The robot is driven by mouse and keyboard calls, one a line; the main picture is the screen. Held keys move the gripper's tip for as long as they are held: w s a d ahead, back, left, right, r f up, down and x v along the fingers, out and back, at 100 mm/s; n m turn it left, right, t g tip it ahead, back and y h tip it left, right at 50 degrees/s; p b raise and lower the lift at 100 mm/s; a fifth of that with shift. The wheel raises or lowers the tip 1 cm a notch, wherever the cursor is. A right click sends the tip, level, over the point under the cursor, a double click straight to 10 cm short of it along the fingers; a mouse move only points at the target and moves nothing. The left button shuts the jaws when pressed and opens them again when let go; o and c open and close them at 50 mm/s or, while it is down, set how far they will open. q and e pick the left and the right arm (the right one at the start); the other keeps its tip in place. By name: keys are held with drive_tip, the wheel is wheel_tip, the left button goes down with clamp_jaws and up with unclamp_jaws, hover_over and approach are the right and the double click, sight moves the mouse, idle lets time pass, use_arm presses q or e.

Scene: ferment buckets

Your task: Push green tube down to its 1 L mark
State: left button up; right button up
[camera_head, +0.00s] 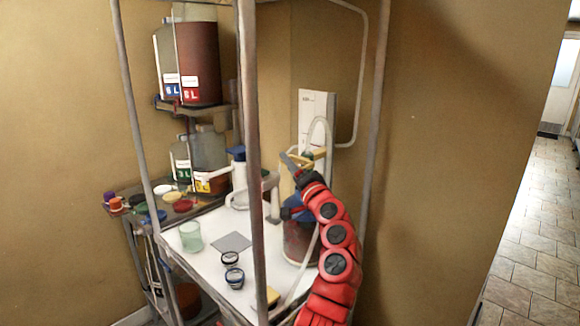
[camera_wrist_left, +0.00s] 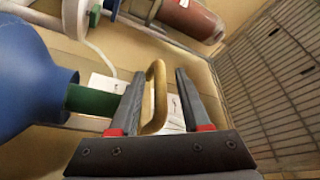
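The green tube (camera_wrist_left: 92,101) shows in the left wrist view, coming out of a large blue cone-shaped piece (camera_wrist_left: 28,75). A tan loop handle (camera_wrist_left: 158,88) stands between the fingers of my left gripper (camera_wrist_left: 160,76). The fingers are apart, one on each side of the loop, and a gap shows on the loop's right side. In the head view the left gripper (camera_head: 296,169) is up by the yellow loop (camera_head: 317,155), above the blue piece (camera_head: 295,208) on a dark red vessel (camera_head: 297,241). The 1 L mark cannot be made out. My right gripper is not in view.
A white panel with small print (camera_head: 311,112) stands behind the gripper. The white tabletop (camera_head: 205,265) holds a greenish glass (camera_head: 191,237), a grey square (camera_head: 232,241) and two small dark-rimmed cups. Metal frame posts (camera_head: 250,130) stand in front. Shelves of labelled containers (camera_head: 199,65) are at the left.

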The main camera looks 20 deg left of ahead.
use_arm(q)
drive_tip(key=b+v, duration=0.3)
drive_tip(key=v, duration=1.4)
drive_tip(key=shift+b, duration=0.35)
drive_tip(key=shift+s+d, duration=0.1)
drive_tip(key=shift+s, duration=0.05)
